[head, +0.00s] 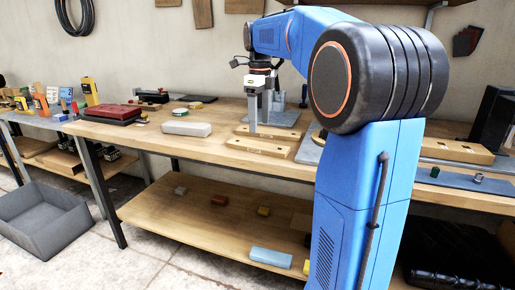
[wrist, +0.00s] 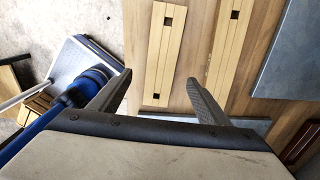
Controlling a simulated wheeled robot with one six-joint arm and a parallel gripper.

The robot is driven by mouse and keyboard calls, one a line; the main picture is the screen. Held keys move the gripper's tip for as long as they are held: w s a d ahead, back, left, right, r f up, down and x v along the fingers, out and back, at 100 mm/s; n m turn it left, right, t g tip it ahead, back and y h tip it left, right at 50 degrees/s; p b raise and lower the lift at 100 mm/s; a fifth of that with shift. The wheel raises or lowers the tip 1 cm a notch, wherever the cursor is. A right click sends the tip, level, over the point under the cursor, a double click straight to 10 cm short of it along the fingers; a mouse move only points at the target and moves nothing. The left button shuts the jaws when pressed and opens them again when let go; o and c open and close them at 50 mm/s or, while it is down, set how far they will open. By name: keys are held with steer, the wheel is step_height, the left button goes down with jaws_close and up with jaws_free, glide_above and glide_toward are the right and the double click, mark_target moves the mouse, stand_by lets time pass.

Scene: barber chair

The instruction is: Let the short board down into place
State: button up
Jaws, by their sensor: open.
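Two pale wooden boards with dark square holes lie side by side on the workbench in the head view, a nearer one (head: 259,147) and a farther one (head: 285,134). In the wrist view one board (wrist: 164,52) shows both ends, and the other (wrist: 229,55) runs out at the top edge. I cannot tell for sure which is the short board. My gripper (head: 258,112) points down over the boards, open and empty. In the wrist view its fingertips (wrist: 158,78) appear on either side of the first board. Their height above it is unclear.
A grey case (head: 187,129) and a red box (head: 112,114) stand left on the workbench (head: 215,150). Grey plates lie near the boards, one showing at the right of the wrist view (wrist: 285,60). A holed wooden block (head: 455,150) sits right of my arm. A grey bin (head: 45,215) is on the floor.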

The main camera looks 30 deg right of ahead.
mark_target(258, 144)
step_height(258, 144, down, 3)
steer(key=shift+r, duration=0.2)
steer(key=shift+w+a+f, duration=0.1)
steer(key=shift+w+f, duration=0.1)
steer(key=shift+f, duration=1.15)
steer(key=shift+w+f, duration=0.2)
steer(key=shift+f, duration=1.1)
steer(key=c, duration=1.2)
